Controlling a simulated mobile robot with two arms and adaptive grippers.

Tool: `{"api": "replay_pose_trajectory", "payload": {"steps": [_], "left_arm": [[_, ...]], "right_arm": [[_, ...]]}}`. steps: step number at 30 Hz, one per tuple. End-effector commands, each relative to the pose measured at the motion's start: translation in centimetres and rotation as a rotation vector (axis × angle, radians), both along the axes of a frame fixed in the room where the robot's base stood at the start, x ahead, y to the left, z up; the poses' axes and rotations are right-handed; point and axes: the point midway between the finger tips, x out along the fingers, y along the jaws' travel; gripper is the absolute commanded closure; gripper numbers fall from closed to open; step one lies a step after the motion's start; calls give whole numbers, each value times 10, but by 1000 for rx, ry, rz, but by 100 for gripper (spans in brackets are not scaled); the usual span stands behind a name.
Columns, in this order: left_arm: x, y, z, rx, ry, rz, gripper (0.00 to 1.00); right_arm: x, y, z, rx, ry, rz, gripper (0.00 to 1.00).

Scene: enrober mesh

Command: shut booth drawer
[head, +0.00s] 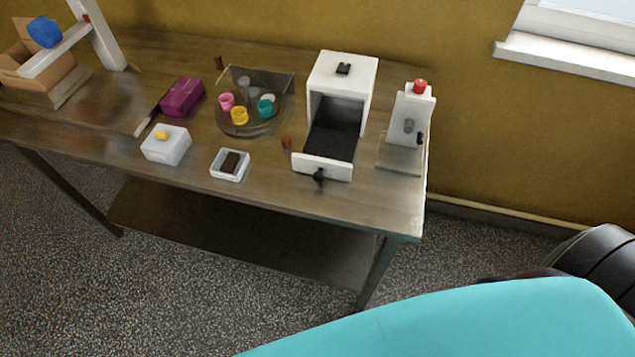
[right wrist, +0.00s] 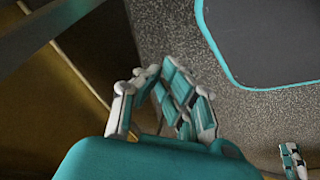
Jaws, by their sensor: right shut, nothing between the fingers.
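The booth (head: 368,78) is a white box with a dark inside, standing at the right part of the table. Its drawer (head: 322,166) is pulled out toward the front, with a white front panel, a dark bed and a black knob (head: 319,176). My right gripper (right wrist: 168,75) shows in the right wrist view, shut and empty, away from the drawer.
A white device with a red button (head: 419,87) stands right of the booth. A small white tray (head: 230,177), a white box (head: 166,152), a purple box (head: 182,96) and a round tray with coloured cups (head: 270,128) are to the left. The table's front edge (head: 250,207) is clear.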

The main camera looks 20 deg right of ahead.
Motion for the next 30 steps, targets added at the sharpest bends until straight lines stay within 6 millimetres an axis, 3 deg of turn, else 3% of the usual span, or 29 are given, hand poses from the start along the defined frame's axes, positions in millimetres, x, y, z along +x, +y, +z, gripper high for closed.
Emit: {"api": "replay_pose_trajectory", "payload": {"steps": [1, 3, 5, 6, 9, 12, 15, 19, 23, 30], "left_arm": [[0, 0, 2, 0, 0, 0, 100], [0, 0, 4, 0, 0, 0, 100], [0, 0, 5, 0, 0, 0, 100], [0, 0, 5, 0, 0, 0, 100], [0, 0, 7, 0, 0, 0, 100], [0, 0, 8, 0, 1, 0, 100], [0, 0, 8, 0, 1, 0, 100], [0, 0, 9, 0, 1, 0, 100], [0, 0, 13, 0, 1, 0, 100], [-1, 0, 28, 0, 1, 0, 100]], "right_arm": [[27, 13, 35, -26, -131, 93, 100], [61, 24, 85, -95, -311, 217, 100], [86, 31, 135, -176, -464, 314, 100], [101, 34, 169, -239, -563, 370, 100], [127, 37, 254, -414, -781, 475, 100], [140, 35, 326, -582, -941, 540, 100], [145, 33, 375, -709, -1039, 575, 100], [148, 32, 404, -790, -1094, 592, 100], [159, 34, 408, -800, -1103, 594, 100], [206, 41, 408, -798, -1103, 592, 100]]}}
